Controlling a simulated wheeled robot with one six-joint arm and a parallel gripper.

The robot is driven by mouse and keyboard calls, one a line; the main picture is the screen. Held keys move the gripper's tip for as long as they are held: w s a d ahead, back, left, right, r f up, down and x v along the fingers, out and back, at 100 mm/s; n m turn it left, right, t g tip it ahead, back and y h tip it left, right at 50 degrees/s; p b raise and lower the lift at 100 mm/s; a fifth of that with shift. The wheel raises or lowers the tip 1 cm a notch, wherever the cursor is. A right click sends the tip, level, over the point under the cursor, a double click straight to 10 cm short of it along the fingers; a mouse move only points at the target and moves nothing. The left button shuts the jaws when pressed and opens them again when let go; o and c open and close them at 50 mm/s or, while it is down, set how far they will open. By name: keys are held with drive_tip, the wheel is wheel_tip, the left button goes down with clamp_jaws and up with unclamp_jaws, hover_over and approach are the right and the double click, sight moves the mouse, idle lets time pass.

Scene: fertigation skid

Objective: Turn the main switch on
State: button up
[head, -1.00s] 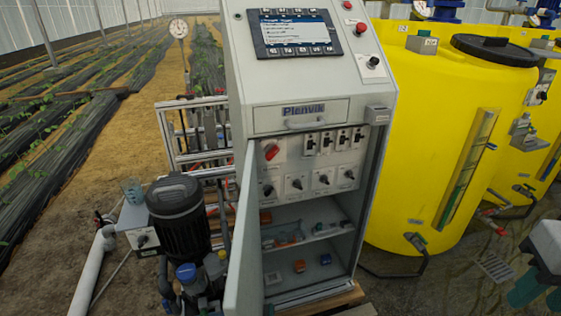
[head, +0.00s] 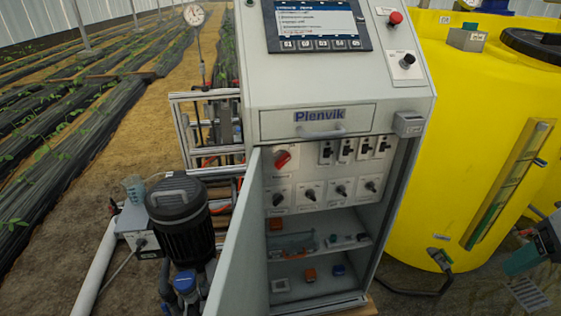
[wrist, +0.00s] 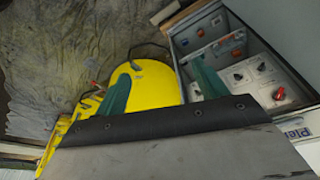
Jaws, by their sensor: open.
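The main switch appears to be the red rotary handle (head: 282,158) at the upper left of the panel inside the open cabinet. Its handle sits at a slant; I cannot read its markings. In the wrist view a red knob (wrist: 279,94) shows on the same panel at the right, clear of my fingers. My gripper (wrist: 163,84) is open and empty, its two green fingers spread apart. In the head view it is partly visible at the right edge (head: 532,252), in front of the yellow tank and well away from the switch.
The cabinet (head: 345,92) has its door (head: 236,245) swung open at the left. Breakers (head: 354,148) and several black knobs (head: 312,194) share the panel. A black pump (head: 182,218) stands left of the door, a yellow tank (head: 455,130) right of the cabinet.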

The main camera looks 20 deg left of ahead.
sight(284, 163)
drive_tip(key=w+a+f+n+t+y, duration=0.35)
drive_tip(key=w+a+n+t, duration=0.3)
drive_tip(key=w+a, duration=1.45)
drive_tip(key=w+a+f+n+t+y, duration=0.1)
drive_tip(key=a+f+n+t+y, duration=0.3)
drive_tip(key=a, duration=0.8)
drive_tip(key=w+a+f+n+t+y, duration=0.15)
drive_tip(key=a+f+n, duration=0.25)
drive_tip(key=a+f, duration=0.5)
drive_tip(key=shift+m, duration=0.25)
drive_tip(key=w+a, duration=0.2)
drive_tip(key=w+a+r, duration=0.1)
drive_tip(key=a, duration=0.1)
drive_tip(key=w+a+r, duration=0.1)
drive_tip(key=w, duration=0.1)
drive_tip(key=shift+w+a+r, duration=0.1)
drive_tip(key=shift+w+a, duration=0.2)
drive_tip(key=shift+a, duration=0.1)
drive_tip(key=c, duration=0.9)
